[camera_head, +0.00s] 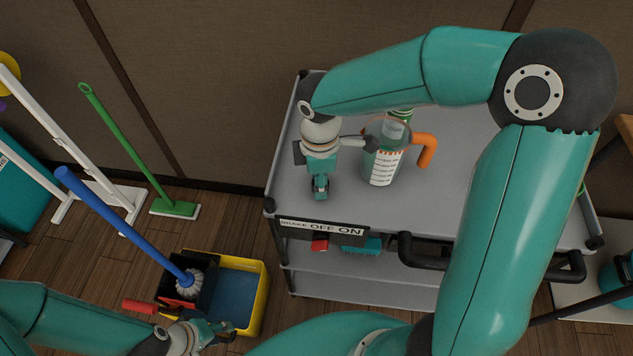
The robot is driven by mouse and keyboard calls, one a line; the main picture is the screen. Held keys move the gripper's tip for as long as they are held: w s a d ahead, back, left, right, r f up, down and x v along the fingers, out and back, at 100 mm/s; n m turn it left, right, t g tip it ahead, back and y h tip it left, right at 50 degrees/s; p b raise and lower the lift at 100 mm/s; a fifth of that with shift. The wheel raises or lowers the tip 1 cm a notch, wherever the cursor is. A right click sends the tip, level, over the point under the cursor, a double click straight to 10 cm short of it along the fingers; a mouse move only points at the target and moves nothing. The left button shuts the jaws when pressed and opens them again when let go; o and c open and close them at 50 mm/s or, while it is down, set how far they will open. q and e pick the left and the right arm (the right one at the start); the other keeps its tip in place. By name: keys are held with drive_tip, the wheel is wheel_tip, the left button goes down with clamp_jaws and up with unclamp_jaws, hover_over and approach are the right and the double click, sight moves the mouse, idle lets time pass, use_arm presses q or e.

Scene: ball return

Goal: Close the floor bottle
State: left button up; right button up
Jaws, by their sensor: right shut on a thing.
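A green-topped bottle (400,112), which looks like the floor bottle, stands on the grey cart behind a clear jug (384,168). The jug has a printed scale and an orange handle. It hides most of the bottle, and I cannot tell whether the bottle has a cap on. My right gripper (320,187) reaches down over the cart top, left of the jug. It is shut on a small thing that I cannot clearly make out. My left gripper (222,330) is low in the picture, by the mop bucket; whether it is open is unclear.
The cart top (455,195) is bare right of the jug. A black cart handle (480,262) juts out in front. A yellow mop bucket (262,290) with a blue-handled mop (120,220) stands at lower left. A green broom (130,150) leans on the wall.

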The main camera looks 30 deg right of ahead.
wheel_tip(320, 180, up, 19)
drive_tip(key=p, duration=0.1)
drive_tip(key=shift+r, duration=0.2)
drive_tip(key=shift+f, duration=0.1)
